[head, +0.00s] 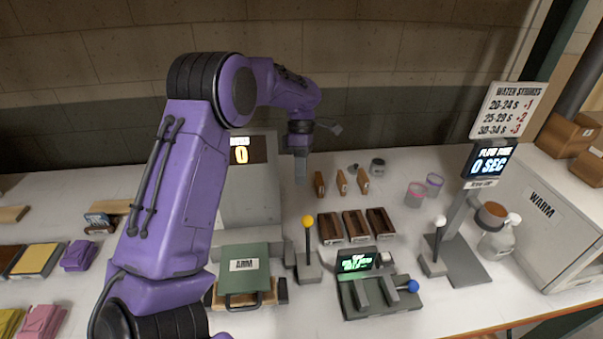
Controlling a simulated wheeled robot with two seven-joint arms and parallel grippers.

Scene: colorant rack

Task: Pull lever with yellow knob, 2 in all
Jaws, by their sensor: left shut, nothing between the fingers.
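A lever with a yellow knob (308,221) stands upright on a small grey base (308,268), right of the green-topped press. My left gripper (301,172) is shut and empty. It hangs behind and above the yellow knob in the picture, apart from it, near the grey machine with a "0" display (247,150). My right gripper is not in view. A green plate (245,258) lies in front of the grey machine. Another lever with a white knob (440,221) stands farther right, below the flow sign.
A device with a green screen (356,262) and a blue-knobbed handle (413,286) sits right of the yellow lever. Brown trays (356,226) stand behind it.

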